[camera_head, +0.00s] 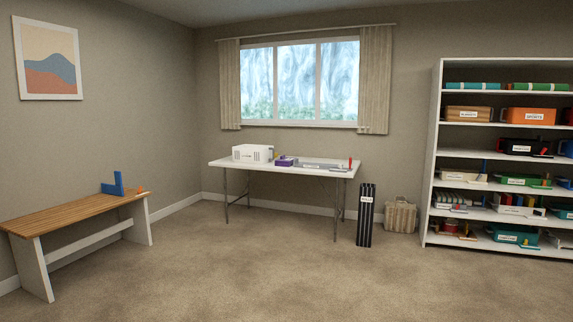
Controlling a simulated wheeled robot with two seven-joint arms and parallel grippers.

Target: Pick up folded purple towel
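A small purple item (284,162) lies on the white folding table (230,164) under the window. It may be the folded purple towel, but it is too small to tell whether it is cloth or folded. It sits just right of a white box (252,153) and left of a flat grey tray-like thing (318,165). Neither of my grippers shows in the head view, and nothing purple is seen to be held.
A wooden bench (75,210) with blue and orange items stands at the left. A black striped upright box (365,216) and a beige case (400,215) stand right of the table. A loaded white shelf (432,170) is at the right. The carpet in front is clear.

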